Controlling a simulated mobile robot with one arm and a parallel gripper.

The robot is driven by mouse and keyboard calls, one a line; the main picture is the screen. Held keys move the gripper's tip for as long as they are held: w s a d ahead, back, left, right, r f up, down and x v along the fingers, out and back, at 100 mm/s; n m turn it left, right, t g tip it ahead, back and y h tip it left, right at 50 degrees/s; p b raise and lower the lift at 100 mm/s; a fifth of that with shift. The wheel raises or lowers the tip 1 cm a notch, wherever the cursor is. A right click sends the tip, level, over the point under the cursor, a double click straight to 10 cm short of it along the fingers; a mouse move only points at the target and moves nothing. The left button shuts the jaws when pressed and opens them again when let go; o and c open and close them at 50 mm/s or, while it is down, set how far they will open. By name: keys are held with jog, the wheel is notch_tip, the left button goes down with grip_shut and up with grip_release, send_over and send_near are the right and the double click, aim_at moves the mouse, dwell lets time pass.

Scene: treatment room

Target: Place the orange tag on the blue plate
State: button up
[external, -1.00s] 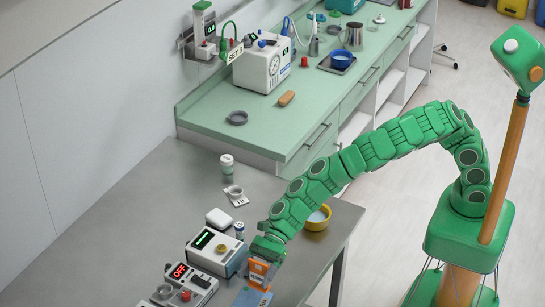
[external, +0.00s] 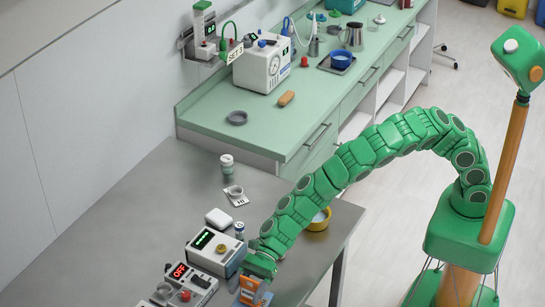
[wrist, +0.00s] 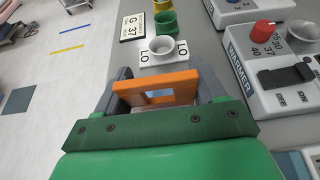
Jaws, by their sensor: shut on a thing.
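My gripper (external: 259,270) is at the near part of the grey metal table in the external view, low over its surface. It is shut on the orange tag (external: 249,287), which hangs below the fingers. In the wrist view the orange tag (wrist: 160,91) lies across between the two grey fingers (wrist: 158,92). The blue plate is mostly hidden behind the tag and gripper at the bottom of the external view. I cannot tell whether the tag touches it.
A white warmer box (wrist: 270,65) with a red knob stands right of my gripper in the wrist view. A card marked LO (wrist: 175,55) bears a small grey cup. A yellow bowl (external: 319,221) stands near the table's right edge.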

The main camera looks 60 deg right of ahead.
jog(key=shift+f, duration=0.3)
jog(key=o, duration=1)
jog(key=shift+d+r, duration=0.25)
jog(key=shift+d, duration=0.45)
jog(key=shift+v, duration=5.3)
